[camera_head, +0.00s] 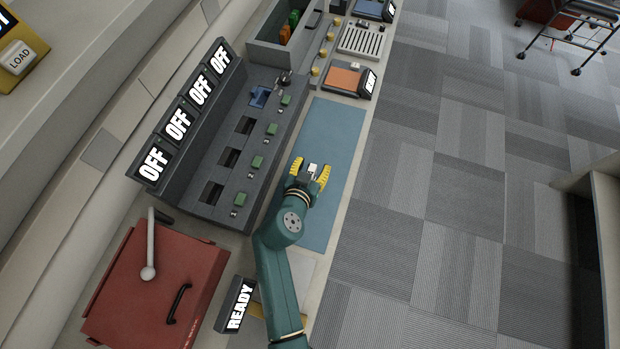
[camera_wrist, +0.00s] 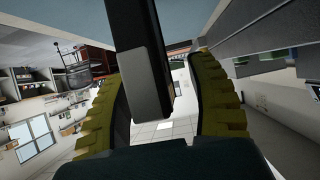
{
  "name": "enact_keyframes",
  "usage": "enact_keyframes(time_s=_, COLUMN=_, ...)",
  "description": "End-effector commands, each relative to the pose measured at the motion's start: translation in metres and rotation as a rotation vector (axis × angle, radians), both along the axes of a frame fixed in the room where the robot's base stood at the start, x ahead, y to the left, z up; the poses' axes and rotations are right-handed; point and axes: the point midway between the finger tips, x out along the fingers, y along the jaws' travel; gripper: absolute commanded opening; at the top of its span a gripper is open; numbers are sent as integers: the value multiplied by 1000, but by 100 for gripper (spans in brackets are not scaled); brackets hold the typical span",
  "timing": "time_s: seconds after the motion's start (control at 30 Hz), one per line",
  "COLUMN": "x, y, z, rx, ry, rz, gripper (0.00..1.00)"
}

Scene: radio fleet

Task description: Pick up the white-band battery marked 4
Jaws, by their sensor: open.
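My gripper (camera_head: 310,175) is open above or at the blue mat (camera_head: 330,135), its yellow fingers pointing along the mat away from me. Between the fingers is a small block with a white face (camera_head: 312,169); it may be the white-band battery, but I can read no number on it. In the wrist view, a dark block with a grey panel (camera_wrist: 148,75) stands between the fingers of my gripper (camera_wrist: 157,70). A gap shows on the right finger's side; contact on the left is unclear.
A grey rack with several empty slots (camera_head: 214,192), OFF signs (camera_head: 220,60) and a blue piece in one slot (camera_head: 260,96) stands left of the mat. A red box with a handle (camera_head: 150,290) is at lower left. A bin (camera_head: 262,50) holds orange and green pieces.

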Motion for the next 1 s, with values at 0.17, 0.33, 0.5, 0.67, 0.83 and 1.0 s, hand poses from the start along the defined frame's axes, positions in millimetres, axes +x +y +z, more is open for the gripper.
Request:
enact_keyframes(time_s=0.17, x=0, y=0, z=0, rx=0, ry=0, rz=0, gripper=24)
enact_keyframes(time_s=0.33, x=0, y=0, z=0, rx=0, ry=0, rz=0, gripper=0)
enact_keyframes(time_s=0.5, x=0, y=0, z=0, rx=0, ry=0, rz=0, gripper=0)
enact_keyframes(time_s=0.67, x=0, y=0, z=0, rx=0, ry=0, rz=0, gripper=0)
enact_keyframes(time_s=0.83, x=0, y=0, z=8, rx=0, ry=-2, rz=0, gripper=0)
enact_keyframes(time_s=1.0, x=1, y=0, z=46, rx=2, ry=-7, rz=-1, gripper=0)
